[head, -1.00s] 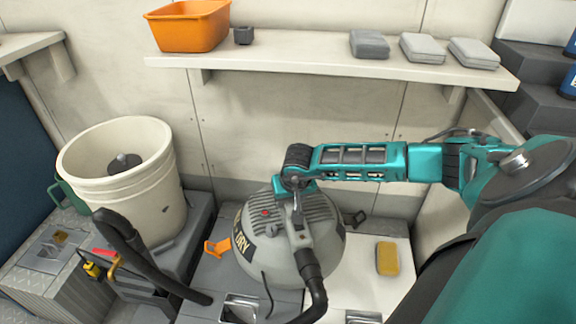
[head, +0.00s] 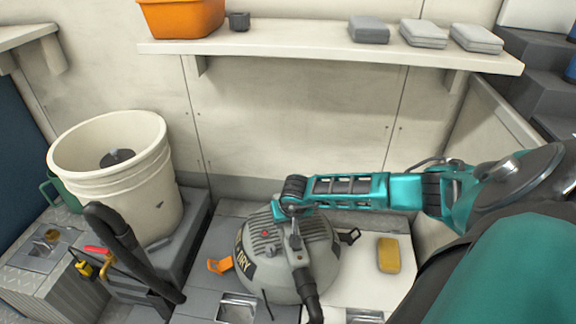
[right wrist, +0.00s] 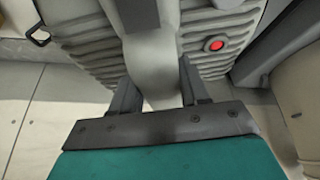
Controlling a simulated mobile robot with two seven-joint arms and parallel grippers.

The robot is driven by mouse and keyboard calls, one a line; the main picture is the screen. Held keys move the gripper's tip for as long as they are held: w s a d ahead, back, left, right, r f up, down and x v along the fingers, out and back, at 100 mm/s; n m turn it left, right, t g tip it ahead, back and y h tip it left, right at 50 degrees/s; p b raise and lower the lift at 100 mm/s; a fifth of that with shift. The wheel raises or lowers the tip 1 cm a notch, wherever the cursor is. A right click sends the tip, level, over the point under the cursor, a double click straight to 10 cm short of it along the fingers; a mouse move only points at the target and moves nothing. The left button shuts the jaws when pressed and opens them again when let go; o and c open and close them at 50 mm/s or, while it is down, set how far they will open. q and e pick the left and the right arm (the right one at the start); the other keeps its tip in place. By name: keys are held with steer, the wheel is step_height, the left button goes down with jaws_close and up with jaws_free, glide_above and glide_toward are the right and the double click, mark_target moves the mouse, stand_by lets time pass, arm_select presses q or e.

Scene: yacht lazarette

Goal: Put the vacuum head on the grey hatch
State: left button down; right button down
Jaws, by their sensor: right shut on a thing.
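The vacuum head (head: 322,262) is a grey ribbed dome with a red button, a dark lettered band, an orange latch and a black latch. My right gripper (head: 294,232) is shut on its top handle (right wrist: 152,68), which shows between the fingers in the right wrist view. In the head view the vacuum head covers part of the grey hatch (head: 197,275) and overlaps the edge of the white hatch beside it. I cannot tell whether its underside touches the surface. My left gripper is out of view.
A yellow sponge (head: 389,255) lies on the white hatch (head: 385,285). A cream bucket (head: 135,190) stands at the left, with a dark hose (head: 130,250) in front. A shelf (head: 300,46) along the wall holds an orange bin (head: 181,17) and several grey pads.

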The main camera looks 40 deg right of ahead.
steer(key=shift+w+r, duration=0.15)
steer(key=shift+w, duration=0.05)
steer(key=c, duration=0.5)
jaws_free()
steer(key=shift+s, duration=0.2)
steer(key=shift+c, duration=0.2)
